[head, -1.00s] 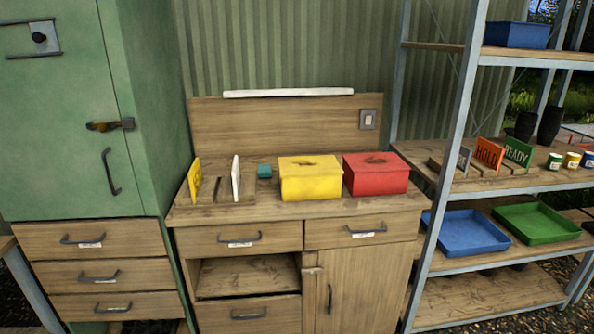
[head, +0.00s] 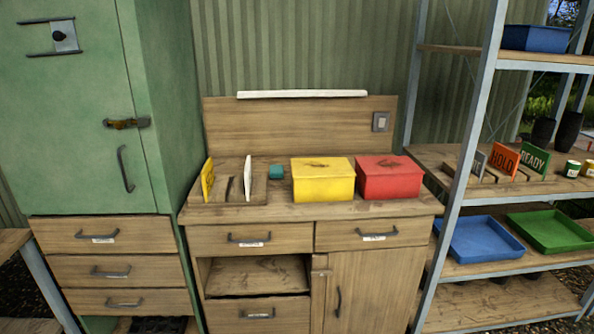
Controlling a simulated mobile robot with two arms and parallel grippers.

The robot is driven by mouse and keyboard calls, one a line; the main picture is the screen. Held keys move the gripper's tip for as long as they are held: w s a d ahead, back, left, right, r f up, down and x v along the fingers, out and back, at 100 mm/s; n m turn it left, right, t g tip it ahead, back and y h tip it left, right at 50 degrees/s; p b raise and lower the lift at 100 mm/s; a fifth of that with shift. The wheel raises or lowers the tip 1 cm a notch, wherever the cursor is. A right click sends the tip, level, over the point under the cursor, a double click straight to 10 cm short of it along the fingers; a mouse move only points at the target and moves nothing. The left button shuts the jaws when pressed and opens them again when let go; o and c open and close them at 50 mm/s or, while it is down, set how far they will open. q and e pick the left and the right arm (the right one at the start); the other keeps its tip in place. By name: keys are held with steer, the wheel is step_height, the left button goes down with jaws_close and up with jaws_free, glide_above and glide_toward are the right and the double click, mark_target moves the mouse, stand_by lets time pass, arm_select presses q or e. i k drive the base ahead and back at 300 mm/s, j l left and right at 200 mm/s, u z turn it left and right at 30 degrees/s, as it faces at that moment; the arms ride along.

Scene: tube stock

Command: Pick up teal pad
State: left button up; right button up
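A small teal block, which looks like the teal pad (head: 276,172), rests on the wooden cabinet top (head: 330,210) in the head view. It lies just left of the yellow box (head: 322,181) and right of an upright white panel (head: 248,178). Neither of my grippers shows in the head view, so I cannot see whether they are open or shut.
A red box (head: 389,177) stands right of the yellow one. A yellow card (head: 208,179) stands upright at the left in a wooden holder. A green locker (head: 75,120) borders the left, a metal-framed shelf with a blue tray (head: 473,240) the right.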

mark_target(276, 171)
steer(key=i+j+z, duration=0.6)
steer(key=i+j, duration=0.2)
